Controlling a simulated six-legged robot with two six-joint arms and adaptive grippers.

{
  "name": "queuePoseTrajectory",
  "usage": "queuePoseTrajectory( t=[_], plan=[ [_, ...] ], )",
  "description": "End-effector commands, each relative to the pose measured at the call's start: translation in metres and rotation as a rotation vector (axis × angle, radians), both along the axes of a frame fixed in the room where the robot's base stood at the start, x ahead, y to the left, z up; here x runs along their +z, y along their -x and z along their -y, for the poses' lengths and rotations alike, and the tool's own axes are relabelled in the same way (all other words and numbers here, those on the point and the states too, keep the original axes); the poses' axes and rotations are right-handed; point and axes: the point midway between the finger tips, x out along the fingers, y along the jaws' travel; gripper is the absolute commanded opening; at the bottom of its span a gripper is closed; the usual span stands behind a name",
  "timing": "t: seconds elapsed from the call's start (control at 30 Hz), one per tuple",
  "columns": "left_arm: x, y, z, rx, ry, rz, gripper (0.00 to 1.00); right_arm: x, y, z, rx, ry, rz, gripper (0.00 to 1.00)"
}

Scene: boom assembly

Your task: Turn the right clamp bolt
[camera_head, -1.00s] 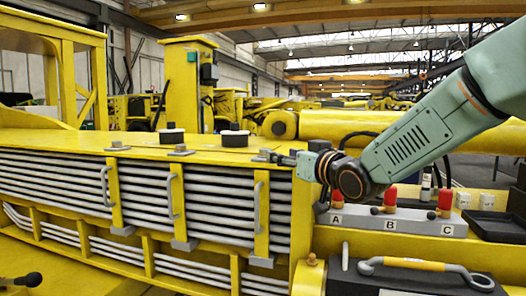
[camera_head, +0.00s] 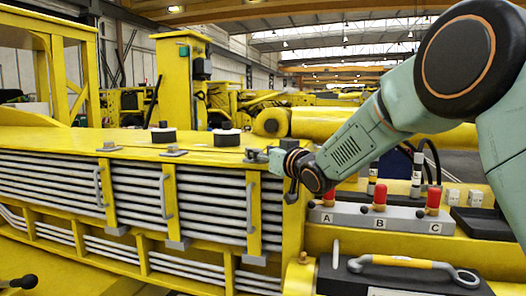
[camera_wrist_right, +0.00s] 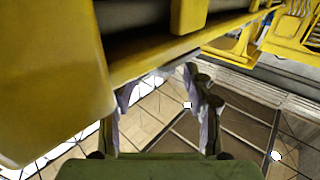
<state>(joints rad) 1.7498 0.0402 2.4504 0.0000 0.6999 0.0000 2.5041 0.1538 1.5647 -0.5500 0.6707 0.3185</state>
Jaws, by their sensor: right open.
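Three grey clamps sit along the top edge of the yellow boom beam (camera_head: 215,141) in the head view: a left one (camera_head: 109,148), a middle one (camera_head: 174,153) and the right one (camera_head: 252,156). My right gripper (camera_head: 266,156) is at the right clamp, its tips beside or over it, so the bolt is mostly hidden. In the right wrist view the two fingers of this gripper (camera_wrist_right: 163,103) are spread apart just under a yellow beam edge. No bolt shows clearly between them, and I cannot tell contact. My left gripper is not in view.
Grey handles (camera_head: 250,206) stand on the beam's front over stacked grey pipes. A grey block (camera_head: 350,216) with red-topped levers marked A, B, C is at right. A dark case (camera_head: 395,279) with a yellow handle lies in front.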

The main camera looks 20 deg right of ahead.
Motion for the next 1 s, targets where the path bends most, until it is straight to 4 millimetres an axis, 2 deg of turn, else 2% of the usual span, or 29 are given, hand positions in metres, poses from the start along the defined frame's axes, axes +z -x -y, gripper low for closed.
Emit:
queuePoseTrajectory(
  t=[0.13, 0.73, 0.87, 1.0],
  plan=[
    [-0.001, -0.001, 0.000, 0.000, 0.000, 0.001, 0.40, -0.001, -0.001, 0.000, 0.000, 0.001, -0.001, 0.50],
    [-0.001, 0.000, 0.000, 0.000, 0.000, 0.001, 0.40, -0.001, 0.000, 0.000, -0.001, 0.001, -0.001, 0.00],
    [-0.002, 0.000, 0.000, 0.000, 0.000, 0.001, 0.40, -0.001, 0.000, 0.000, -0.003, 0.001, -0.001, 0.00],
    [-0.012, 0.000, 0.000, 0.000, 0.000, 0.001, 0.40, -0.001, -0.001, -0.002, -0.031, 0.004, 0.004, 0.00]
  ],
)
